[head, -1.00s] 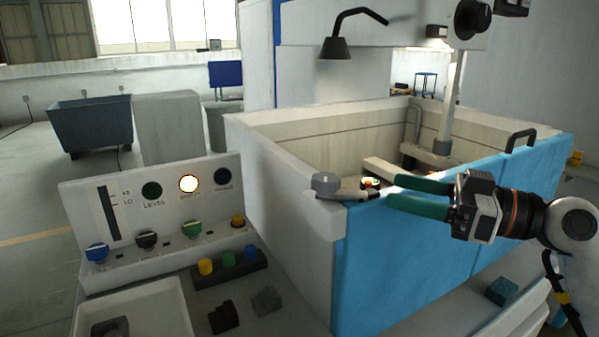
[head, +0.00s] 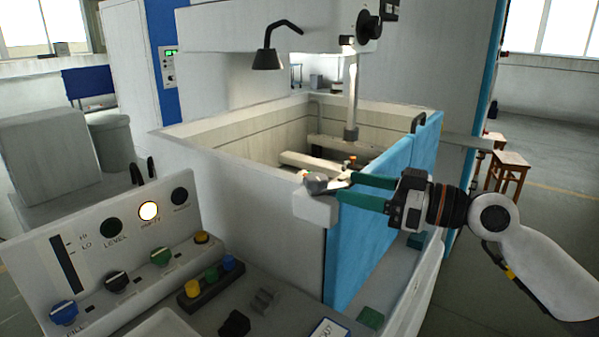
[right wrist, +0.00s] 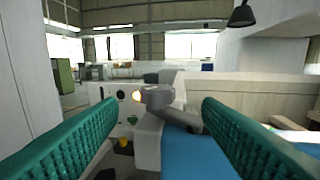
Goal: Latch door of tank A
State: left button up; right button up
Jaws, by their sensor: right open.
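The tank's blue door (head: 375,215) stands upright along the front right side and looks in line with the tank's corner; any small gap is hard to tell. A grey latch with a round knob and short lever (head: 316,184) sits on top of the white corner. My right gripper (head: 346,187) has green fingers, open, at the latch lever by the door's top edge. In the right wrist view, the latch knob (right wrist: 155,97) and its lever show between the spread fingers, ahead of them, with the blue door top (right wrist: 195,155) below. Contact cannot be told. My left gripper is out of view.
A control panel (head: 95,235) with knobs and a lit lamp (head: 148,211) stands left of the tank. A button strip (head: 210,285) and small dark blocks lie on the bench. A lamp (head: 268,60) and a column (head: 351,95) rise over the tank. Wooden stools (head: 509,160) stand at right.

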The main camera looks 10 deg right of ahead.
aim_at(310, 175)
jog(key=x, duration=0.1)
jog(key=p+x, duration=0.1)
jog(key=x, duration=0.2)
jog(key=shift+s+r, duration=0.1)
jog(key=shift+r, duration=0.25)
jog(key=p+x, duration=0.1)
jog(key=x, duration=0.1)
jog(key=p+x, duration=0.1)
jog(key=x, duration=0.2)
jog(key=shift+a+f, duration=0.1)
jog(key=shift+f, duration=0.15)
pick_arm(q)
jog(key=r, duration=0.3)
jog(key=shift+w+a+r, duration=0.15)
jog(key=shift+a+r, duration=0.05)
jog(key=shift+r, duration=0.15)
pick_arm(e)
jog(key=shift+w+a+f, duration=0.1)
jog(key=shift+w+a, duration=0.1)
jog(key=shift+a, duration=0.05)
jog(key=shift+c, duration=0.3)
